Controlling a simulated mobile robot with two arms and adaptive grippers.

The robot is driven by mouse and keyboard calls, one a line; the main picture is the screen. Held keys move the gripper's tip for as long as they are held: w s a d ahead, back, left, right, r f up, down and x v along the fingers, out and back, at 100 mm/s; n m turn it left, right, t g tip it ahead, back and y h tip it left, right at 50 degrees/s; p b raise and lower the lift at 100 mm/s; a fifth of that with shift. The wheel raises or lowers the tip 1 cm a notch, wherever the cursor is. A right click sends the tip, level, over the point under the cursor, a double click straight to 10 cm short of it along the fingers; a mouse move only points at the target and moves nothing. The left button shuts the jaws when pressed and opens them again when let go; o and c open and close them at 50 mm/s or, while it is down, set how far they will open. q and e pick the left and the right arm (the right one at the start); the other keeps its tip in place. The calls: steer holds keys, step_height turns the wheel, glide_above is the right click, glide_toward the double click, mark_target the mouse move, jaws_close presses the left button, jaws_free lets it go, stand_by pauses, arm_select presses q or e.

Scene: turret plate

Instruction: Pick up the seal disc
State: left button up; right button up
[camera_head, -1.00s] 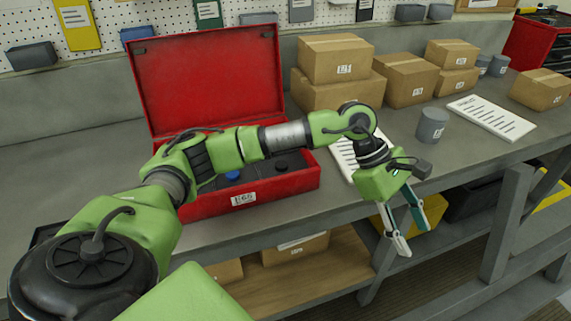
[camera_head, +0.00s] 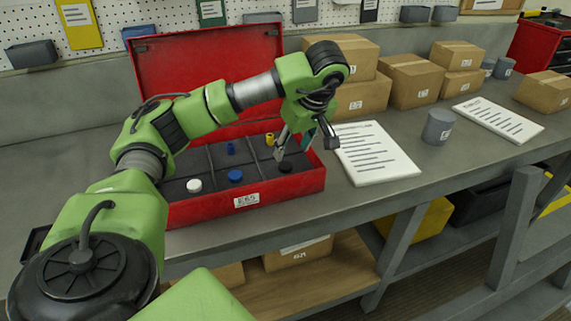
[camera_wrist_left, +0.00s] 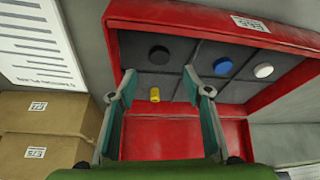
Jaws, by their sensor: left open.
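The open red box (camera_head: 180,211) on the bench has a grid of compartments. Its front row holds a white disc (camera_head: 194,185), a blue disc (camera_head: 235,176) and a black disc (camera_head: 285,167); I cannot tell from looks which is the seal disc. My left gripper (camera_head: 293,148) is open over the right end of the box, above the black disc. In the left wrist view the black disc (camera_wrist_left: 159,54) lies beyond and between the open fingers (camera_wrist_left: 159,82), with the blue disc (camera_wrist_left: 222,67) and white disc (camera_wrist_left: 263,70) to the right. My right gripper is out of view.
A yellow part (camera_head: 270,139) and a small blue part (camera_head: 230,148) stand in the back compartments. The raised red lid (camera_head: 200,75) stands behind. A paper sheet (camera_head: 375,152), cardboard boxes (camera_head: 410,80) and a grey can (camera_head: 438,126) are to the right.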

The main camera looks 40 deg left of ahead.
mark_target(286, 166)
arm_select(q)
steer(key=shift+x, duration=0.9)
steer(key=shift+a+f, duration=0.15)
steer(key=shift+f, duration=0.35)
steer(key=p+x, duration=0.1)
steer(key=x, duration=0.3)
steer(key=shift+f+p, duration=0.2)
steer(key=shift+p, duration=0.1)
steer(key=c, duration=0.9)
